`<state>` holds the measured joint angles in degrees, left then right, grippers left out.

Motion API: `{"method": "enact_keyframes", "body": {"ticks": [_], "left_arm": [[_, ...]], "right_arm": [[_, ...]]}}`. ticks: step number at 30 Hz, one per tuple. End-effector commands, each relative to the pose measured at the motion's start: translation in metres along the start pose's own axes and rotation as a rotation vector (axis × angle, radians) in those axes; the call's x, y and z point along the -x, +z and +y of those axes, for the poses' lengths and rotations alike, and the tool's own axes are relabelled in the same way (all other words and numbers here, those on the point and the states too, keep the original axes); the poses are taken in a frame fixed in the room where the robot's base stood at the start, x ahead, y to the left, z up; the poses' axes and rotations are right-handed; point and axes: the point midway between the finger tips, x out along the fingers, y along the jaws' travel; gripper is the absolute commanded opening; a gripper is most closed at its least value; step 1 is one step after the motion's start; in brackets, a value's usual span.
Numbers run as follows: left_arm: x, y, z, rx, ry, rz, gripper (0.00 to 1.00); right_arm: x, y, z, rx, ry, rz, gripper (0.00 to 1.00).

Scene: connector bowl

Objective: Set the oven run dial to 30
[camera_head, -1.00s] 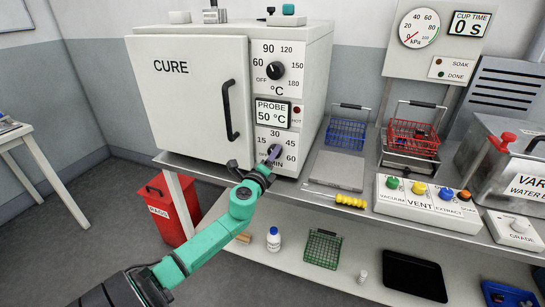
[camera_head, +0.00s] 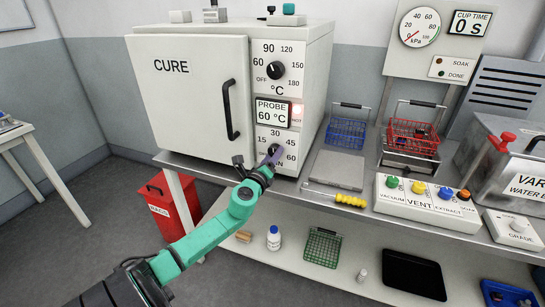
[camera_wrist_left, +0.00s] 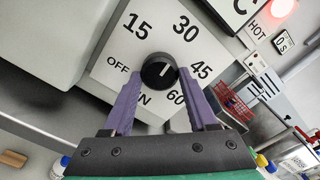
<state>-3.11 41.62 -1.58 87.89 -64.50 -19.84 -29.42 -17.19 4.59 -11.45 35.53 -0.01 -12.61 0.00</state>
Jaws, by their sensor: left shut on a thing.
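The oven run dial is a black knob (camera_wrist_left: 159,71) on a white plate marked OFF, 15, 30, 45 and 60 in the left wrist view. A short white mark on it slants to the upper right, toward the 30 side; its exact reading is hard to tell. My left gripper (camera_wrist_left: 160,92) is shut on the knob, one purple finger on each side. In the head view my left gripper (camera_head: 271,158) is at the lower dial plate (camera_head: 286,140) of the CURE oven (camera_head: 190,90) and hides most of the knob. My right gripper is not in view.
The temperature dial (camera_head: 275,70) sits above the PROBE display (camera_head: 272,113), which reads 60 °C. The HOT lamp (camera_wrist_left: 283,8) glows red. The oven door handle (camera_head: 231,110) sticks out left of the dials. A yellow-handled tool (camera_head: 350,200) lies on the bench to the right.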

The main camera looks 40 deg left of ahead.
Motion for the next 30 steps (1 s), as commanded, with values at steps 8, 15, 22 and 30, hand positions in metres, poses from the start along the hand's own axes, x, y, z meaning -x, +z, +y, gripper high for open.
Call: {"method": "enact_keyframes", "body": {"ticks": [8,15,22,30], "left_arm": [[0.0,0.001,0.0,0.002,0.0,-0.001,0.89],[0.001,0.0,0.0,0.002,0.0,0.0,0.89],[0.029,-0.001,0.001,0.002,0.002,0.004,0.89],[0.099,-0.003,0.003,0.004,0.003,0.003,0.89]], "right_arm": [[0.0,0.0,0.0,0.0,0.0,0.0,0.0],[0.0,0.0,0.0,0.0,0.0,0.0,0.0],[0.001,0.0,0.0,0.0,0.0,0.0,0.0],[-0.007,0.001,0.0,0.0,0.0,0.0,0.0]]}}
